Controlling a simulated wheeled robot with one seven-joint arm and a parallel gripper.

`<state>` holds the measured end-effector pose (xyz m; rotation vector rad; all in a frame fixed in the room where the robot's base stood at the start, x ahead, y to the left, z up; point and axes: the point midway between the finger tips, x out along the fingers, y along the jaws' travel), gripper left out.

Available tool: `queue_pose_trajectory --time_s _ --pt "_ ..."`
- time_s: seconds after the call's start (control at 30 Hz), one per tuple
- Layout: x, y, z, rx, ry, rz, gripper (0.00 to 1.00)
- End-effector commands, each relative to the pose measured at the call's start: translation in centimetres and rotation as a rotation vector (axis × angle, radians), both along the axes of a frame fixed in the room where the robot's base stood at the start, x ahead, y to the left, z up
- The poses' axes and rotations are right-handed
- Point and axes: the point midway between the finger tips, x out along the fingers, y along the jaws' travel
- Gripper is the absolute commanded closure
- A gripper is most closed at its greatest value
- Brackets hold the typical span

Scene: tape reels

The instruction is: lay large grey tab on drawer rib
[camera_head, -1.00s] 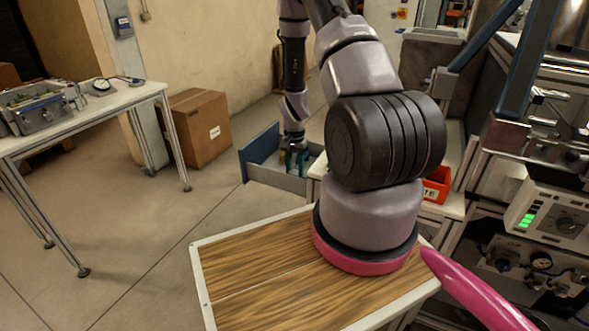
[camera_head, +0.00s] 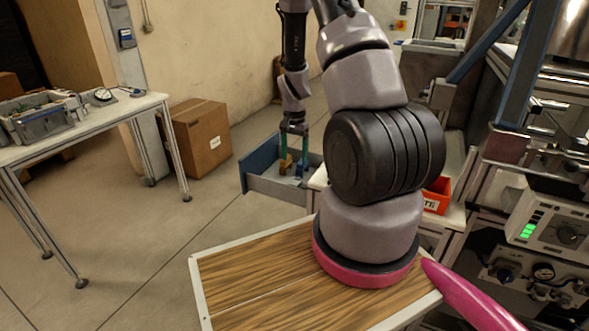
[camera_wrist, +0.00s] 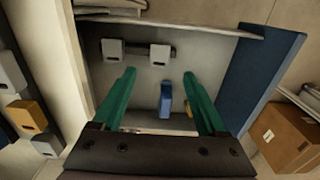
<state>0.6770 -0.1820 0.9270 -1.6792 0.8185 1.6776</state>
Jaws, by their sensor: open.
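My gripper (camera_wrist: 160,76) is open, with green fingers apart and nothing held between them. It hangs over the open drawer (camera_head: 277,184), and it shows from the front in the head view (camera_head: 291,160). Inside the drawer, the wrist view shows two pale grey tabs, one at the left (camera_wrist: 112,49) and one at the right (camera_wrist: 160,53), side by side along a narrow strip beyond my fingertips. A blue tab (camera_wrist: 165,100) stands between my fingers, nearer the wrist. A yellow piece is partly hidden by the right finger. I cannot tell which grey tab is the large one.
Left of the drawer in the wrist view are more tabs: grey (camera_wrist: 10,70), yellow (camera_wrist: 28,115) and grey (camera_wrist: 46,145). The drawer's blue front (camera_wrist: 262,70) stands at the right. A cardboard box (camera_head: 200,137) is on the floor; an orange bin (camera_head: 437,194) is right of the drawer.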

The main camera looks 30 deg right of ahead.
Motion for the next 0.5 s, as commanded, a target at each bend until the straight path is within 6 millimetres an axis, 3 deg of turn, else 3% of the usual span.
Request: queue_pose_trajectory --time_s 0.13,0.37,0.5 --pt "0.0 0.0 1.7 0.0 -0.001 0.0 0.24" --pt "0.0 0.1 2.6 0.002 -0.004 0.002 0.24" --pt "0.4 1.0 6.2 0.013 -0.049 0.028 0.24"
